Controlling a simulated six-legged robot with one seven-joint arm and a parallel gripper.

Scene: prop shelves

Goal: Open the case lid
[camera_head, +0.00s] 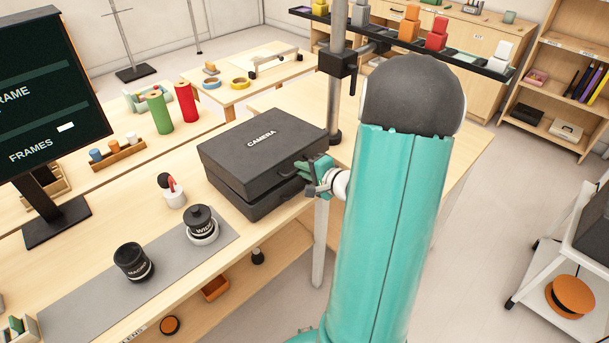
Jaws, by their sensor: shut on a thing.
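The dark grey camera case (243,197) sits on the wooden table, left of my arm. Its lid (262,139), labelled "CAMERA", lies over the base, with a dark line between the two along the front. My gripper (309,172) is at the case's right front side, at the lid's edge. It is shut on the case lid there. The fingertips are small in view, and my teal arm hides part of the area to the right of the case.
Two black lenses, one marked "MACRO" (133,262) and one "WIDE" (202,224), stand on a grey mat (95,297) in front of the case. A monitor (45,95) is at left.

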